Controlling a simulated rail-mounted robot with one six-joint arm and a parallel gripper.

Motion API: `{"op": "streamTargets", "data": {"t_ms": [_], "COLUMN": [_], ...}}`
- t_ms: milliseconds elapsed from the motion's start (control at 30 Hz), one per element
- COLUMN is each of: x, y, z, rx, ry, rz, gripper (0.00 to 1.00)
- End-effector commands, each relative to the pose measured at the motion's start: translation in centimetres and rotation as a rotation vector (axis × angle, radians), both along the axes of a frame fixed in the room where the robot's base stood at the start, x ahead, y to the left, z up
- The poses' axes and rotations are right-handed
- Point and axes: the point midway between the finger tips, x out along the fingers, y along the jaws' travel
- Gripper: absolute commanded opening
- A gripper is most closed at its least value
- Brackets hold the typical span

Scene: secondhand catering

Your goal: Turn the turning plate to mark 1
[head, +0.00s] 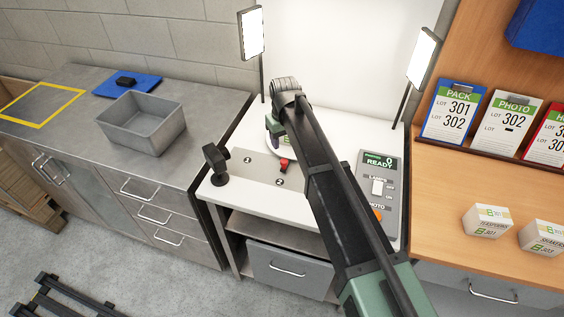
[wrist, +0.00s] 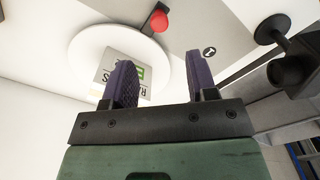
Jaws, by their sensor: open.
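The turning plate (wrist: 84,62) is a white disc, seen from above in the wrist view. In the head view my arm hides most of it. A box with a green and white label (wrist: 111,66) lies on it. A red knob (wrist: 159,20) sits at the plate's rim; it also shows in the head view (head: 285,163). One round mark (wrist: 209,52) shows in the wrist view, its number not clear. In the head view, two round marks (head: 247,160) are on the grey panel.
A black knob-like stand (head: 217,163) is at the panel's left. A control box reading READY (head: 379,190) stands right of my arm. Two lamps (head: 251,33) rise behind. A grey bin (head: 140,120) is on the left counter. Small boxes (head: 487,220) stand at right.

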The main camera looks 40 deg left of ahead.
Motion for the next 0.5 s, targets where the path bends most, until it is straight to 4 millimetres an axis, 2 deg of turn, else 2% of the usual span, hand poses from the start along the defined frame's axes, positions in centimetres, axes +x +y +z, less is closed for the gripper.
{"op": "streamTargets", "data": {"t_ms": [33, 300, 400, 500], "x": [0.0, 0.0, 0.0, 0.0], "y": [0.0, -0.1, -0.1, -0.1], "z": [-2.0, -8.3, -9.4, -9.5], "rx": [0.000, 0.000, 0.000, 0.000], "ry": [0.000, 0.000, 0.000, 0.000], "rz": [-0.001, -0.002, -0.002, -0.002], "gripper": [0.53, 0.53, 0.53, 0.53]}}
